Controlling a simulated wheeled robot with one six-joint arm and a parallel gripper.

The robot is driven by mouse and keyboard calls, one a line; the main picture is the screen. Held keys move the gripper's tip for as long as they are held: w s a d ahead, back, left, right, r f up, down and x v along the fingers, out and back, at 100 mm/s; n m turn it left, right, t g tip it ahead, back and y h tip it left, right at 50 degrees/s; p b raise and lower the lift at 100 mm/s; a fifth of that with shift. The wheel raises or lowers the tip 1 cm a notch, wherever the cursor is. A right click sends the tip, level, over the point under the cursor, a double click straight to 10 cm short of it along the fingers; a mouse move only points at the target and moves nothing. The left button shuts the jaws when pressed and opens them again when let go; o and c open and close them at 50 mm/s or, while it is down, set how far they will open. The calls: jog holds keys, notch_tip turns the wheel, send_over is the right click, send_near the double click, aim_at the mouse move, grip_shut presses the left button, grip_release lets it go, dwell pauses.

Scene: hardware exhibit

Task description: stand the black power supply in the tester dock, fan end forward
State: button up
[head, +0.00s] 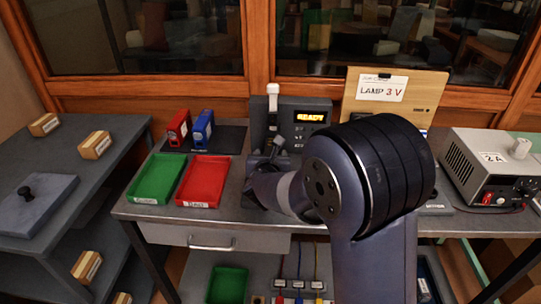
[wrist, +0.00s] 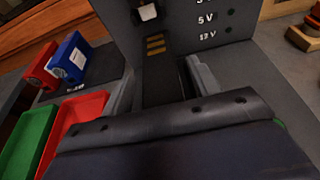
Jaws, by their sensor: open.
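The grey tester (head: 305,112) stands at the back of the bench with its display lit "READY". Its dock is at its left side, below a white-topped lever (head: 272,92). My gripper (head: 268,157) is at the dock front, partly hidden by my arm. In the wrist view my gripper (wrist: 162,90) is open, one finger on each side of a dark shape (wrist: 162,78). I cannot tell whether this shape is the black power supply or the dock's own slot. Gold bars (wrist: 155,45) show at its far end. The fan end is not visible.
A red unit (head: 179,128) and a blue unit (head: 203,128) stand on a dark mat, left of the tester. A green tray (head: 154,178) and a red tray (head: 203,181) lie in front. A "LAMP 3 V" board (head: 394,97) and a bench supply (head: 490,165) stand right.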

jog(key=v, duration=1.2)
jog(key=shift+b, duration=0.3)
